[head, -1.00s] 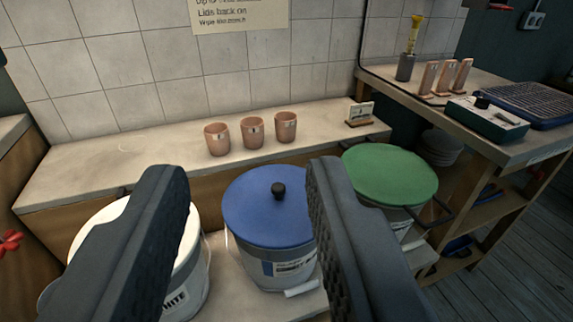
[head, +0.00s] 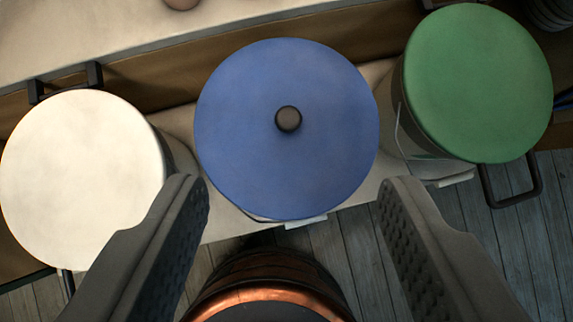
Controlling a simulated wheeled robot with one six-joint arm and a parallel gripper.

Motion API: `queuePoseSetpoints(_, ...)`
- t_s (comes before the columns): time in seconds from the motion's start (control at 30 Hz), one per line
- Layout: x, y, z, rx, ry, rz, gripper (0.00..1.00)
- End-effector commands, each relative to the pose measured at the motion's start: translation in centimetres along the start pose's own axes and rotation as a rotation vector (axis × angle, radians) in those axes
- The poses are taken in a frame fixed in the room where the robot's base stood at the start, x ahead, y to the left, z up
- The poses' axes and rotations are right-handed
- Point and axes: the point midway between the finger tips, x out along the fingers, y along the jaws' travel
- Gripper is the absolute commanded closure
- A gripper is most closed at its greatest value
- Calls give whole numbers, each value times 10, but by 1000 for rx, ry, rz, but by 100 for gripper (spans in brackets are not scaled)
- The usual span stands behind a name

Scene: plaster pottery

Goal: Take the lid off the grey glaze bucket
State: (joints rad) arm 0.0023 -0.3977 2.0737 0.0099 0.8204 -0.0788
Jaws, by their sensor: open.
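Three lidded glaze buckets stand in a row in the head view. The middle one has a round blue lid (head: 245,95) with a small dark knob (head: 288,118) at its centre. The lid sits flat and hides nearly all of its bucket. To the left is a white lid (head: 80,175), to the right a green lid (head: 478,85). No lid here looks grey. My gripper (head: 293,185) is open and empty. Its fingers point up the picture, their tips either side of the blue lid's near edge. The height between tips and lid is hard to tell.
A pale shelf (head: 225,20) runs behind the buckets, with the bottom of a terracotta cup (head: 181,4) at the top edge. Dark handles (head: 510,182) stick out by the green and white buckets.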

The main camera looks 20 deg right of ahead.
Motion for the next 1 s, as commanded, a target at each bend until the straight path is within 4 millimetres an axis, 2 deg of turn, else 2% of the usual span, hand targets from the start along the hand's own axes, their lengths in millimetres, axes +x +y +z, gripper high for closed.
queuePoseSetpoints(0.03,14,0,-4,-3,-55,-5,45)
queuePoseSetpoints(0.2,49,1,-11,-18,-241,-23,45)
queuePoseSetpoints(0.33,72,1,-15,-28,-366,-37,45)
queuePoseSetpoints(0.5,91,1,-17,-36,-476,-51,45)
queuePoseSetpoints(0.77,108,1,-12,-41,-526,-58,45)
queuePoseSetpoints(1.0,143,-1,9,-41,-526,-58,45)
